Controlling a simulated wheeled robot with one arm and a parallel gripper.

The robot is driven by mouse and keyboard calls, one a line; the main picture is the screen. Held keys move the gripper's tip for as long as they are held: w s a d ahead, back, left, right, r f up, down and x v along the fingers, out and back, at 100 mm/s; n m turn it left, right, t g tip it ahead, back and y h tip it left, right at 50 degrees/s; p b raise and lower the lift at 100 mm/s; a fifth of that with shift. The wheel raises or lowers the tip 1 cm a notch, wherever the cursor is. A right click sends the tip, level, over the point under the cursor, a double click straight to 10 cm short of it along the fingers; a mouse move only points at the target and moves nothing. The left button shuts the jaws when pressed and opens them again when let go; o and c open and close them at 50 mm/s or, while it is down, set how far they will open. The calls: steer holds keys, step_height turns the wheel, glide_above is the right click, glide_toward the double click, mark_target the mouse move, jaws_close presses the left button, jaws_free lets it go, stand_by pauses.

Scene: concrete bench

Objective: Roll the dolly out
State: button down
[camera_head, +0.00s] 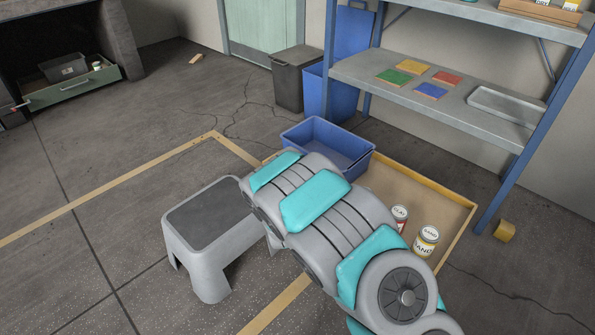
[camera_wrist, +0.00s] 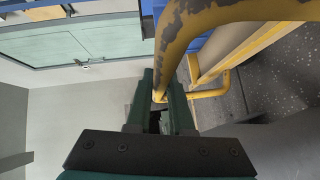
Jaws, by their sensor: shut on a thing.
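The dolly (camera_head: 405,185) appears to be the low tan wooden platform with a raised yellowish rim, under the shelf's front edge in the head view. A blue open bin (camera_head: 325,143) and two cans, one red and white (camera_head: 398,216) and one yellow and white (camera_head: 426,240), stand on it. In the wrist view a chipped yellow tube handle (camera_wrist: 225,14) bends down between the dark green fingers. My gripper (camera_wrist: 160,105) is shut on that handle. In the head view my arm hides the gripper, the handle and the dolly's near side.
A grey step stool (camera_head: 207,228) stands left of my arm. Shelf posts (camera_head: 540,135) rise close at the right, with a small yellow block (camera_head: 504,230) on the floor. A grey bin (camera_head: 296,78) stands behind. Yellow-taped floor (camera_head: 100,195) is open at left.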

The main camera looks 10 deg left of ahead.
steer(key=shift+a, duration=0.15)
steer(key=c, duration=0.8)
jaws_free()
steer(key=shift+s, duration=0.1)
steer(key=shift+p+v, duration=0.45)
steer(key=shift+v, duration=3.4)
